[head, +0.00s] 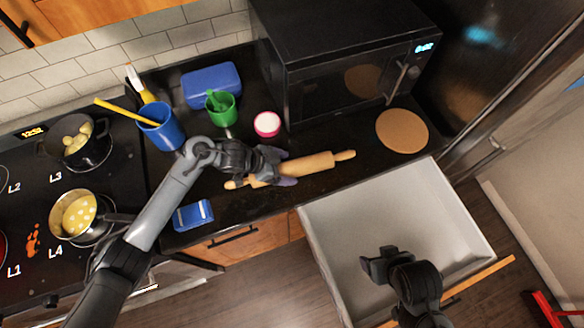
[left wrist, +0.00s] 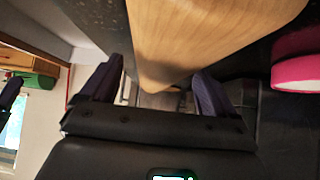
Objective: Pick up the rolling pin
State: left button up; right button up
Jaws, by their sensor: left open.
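The wooden rolling pin (head: 312,165) lies on the dark counter in front of the microwave, its handles pointing left and right. My left gripper (head: 280,168) is over the pin's left part in the head view and hides some of it. In the left wrist view the pin's pale wood (left wrist: 205,40) is very close, just ahead of and partly between the spread fingers (left wrist: 157,78). The left gripper is open; whether a finger touches the wood is unclear. My right gripper (head: 380,262) is over the open drawer, away from the pin; its jaws are unclear.
The microwave (head: 345,70) stands behind the pin. A pink-rimmed bowl (head: 267,124), green cup (head: 220,107) and blue cup (head: 160,128) stand behind and left. A blue sponge-like block (head: 193,215) lies front left. A round board (head: 402,131) lies right. An open white drawer (head: 335,215) is below.

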pick_arm(q)
jog(key=shift+x, duration=0.95)
jog(key=c, duration=1.3)
jog(key=shift+r, duration=0.15)
jog(key=shift+c, duration=1)
jog(key=shift+r, duration=0.15)
